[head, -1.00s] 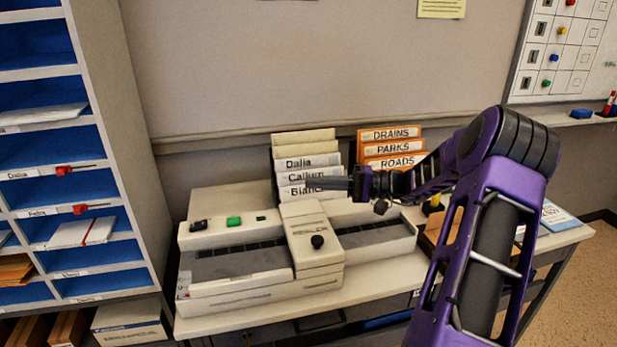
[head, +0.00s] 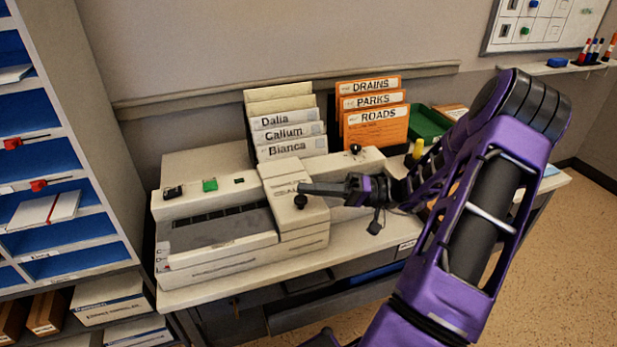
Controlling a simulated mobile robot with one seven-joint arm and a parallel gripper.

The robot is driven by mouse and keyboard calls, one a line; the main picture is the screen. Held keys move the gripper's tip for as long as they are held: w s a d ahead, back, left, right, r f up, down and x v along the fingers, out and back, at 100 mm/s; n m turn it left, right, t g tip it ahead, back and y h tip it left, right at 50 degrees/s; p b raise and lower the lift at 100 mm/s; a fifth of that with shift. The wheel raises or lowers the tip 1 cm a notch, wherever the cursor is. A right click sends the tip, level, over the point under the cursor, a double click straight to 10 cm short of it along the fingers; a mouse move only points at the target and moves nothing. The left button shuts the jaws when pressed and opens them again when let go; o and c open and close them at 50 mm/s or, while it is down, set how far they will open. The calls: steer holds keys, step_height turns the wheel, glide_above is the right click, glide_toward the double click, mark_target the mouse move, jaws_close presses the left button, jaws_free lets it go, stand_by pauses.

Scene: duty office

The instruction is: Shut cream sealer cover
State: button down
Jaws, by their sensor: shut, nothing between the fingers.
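The cream sealer (head: 218,255) stands on the table by the wall, with a dark slot along its left part. A cream cover section (head: 288,183) with a black knob (head: 300,202) lies across its middle. I cannot tell whether this cover is fully shut. My gripper (head: 300,188) is shut and empty, pointing left. In the picture its fingertips overlap the cover just above the knob; whether they touch it is unclear. My gripper and arm hide some of the sealer's right part.
White name folders (head: 287,135) and orange folders (head: 375,128) stand behind the sealer. A green tray (head: 428,124) is at the back right, partly behind my arm. A pigeonhole shelf (head: 100,170) is close on the left. Table (head: 205,292) shows bare along the front edge.

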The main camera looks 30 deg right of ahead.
steer(key=shift+s+f, duration=0.25)
steer(key=shift+f, duration=0.6)
